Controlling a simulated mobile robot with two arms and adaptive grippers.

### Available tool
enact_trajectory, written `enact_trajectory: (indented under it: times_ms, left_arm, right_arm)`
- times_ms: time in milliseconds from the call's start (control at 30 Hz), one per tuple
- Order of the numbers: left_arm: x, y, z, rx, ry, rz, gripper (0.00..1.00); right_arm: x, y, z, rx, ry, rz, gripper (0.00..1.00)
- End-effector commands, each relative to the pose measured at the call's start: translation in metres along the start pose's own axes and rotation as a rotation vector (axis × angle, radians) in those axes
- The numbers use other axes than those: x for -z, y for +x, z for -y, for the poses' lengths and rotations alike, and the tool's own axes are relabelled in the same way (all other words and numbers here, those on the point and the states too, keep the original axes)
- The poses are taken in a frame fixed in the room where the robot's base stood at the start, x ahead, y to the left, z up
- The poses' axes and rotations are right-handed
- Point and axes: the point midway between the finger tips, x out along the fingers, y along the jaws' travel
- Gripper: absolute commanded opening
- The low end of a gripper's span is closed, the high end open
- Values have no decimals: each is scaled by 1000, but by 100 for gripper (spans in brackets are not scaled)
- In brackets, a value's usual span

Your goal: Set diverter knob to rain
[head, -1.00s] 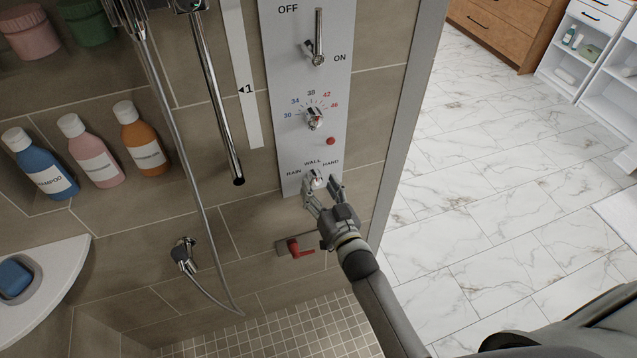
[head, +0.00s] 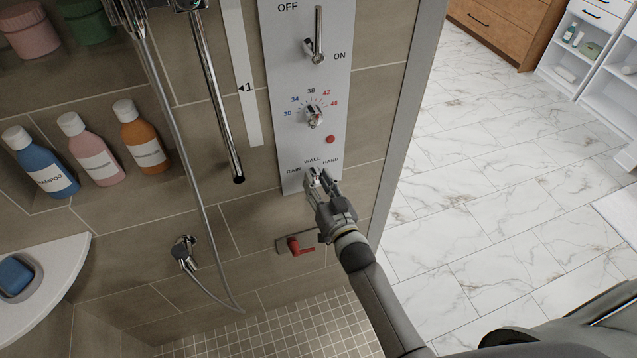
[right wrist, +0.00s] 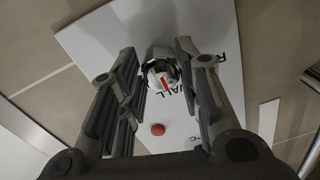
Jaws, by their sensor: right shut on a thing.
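The diverter knob (right wrist: 160,70) is a small chrome knob low on the light grey control panel (head: 291,150), under the labels RAIN, WALL and HAND. In the right wrist view its red mark points toward the WALL label. My right gripper (head: 319,180) is shut on the knob, with one finger on each side; the fingers also show in the right wrist view (right wrist: 160,85). In the head view the fingers mostly hide the knob. My left gripper is not in view.
Above on the panel are a red button (head: 330,139), a temperature knob (head: 313,116) and an ON/OFF lever (head: 318,38). Below is a red lever (head: 294,245) on a plate. A hose (head: 190,150) hangs left. Bottles (head: 92,155) stand in a niche further left.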

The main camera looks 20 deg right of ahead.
Motion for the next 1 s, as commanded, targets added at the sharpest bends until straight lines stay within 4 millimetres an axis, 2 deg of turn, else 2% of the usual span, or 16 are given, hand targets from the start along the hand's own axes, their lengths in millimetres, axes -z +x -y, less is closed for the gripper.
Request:
enact_trajectory:
  times_ms: [367, 1000]
  left_arm:
    - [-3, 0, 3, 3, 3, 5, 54]
    - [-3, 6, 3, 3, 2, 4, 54]
  right_arm:
    - [0, 0, 0, -2, -164, 7, 8]
    - [0, 0, -1, -6, -747, 29, 8]
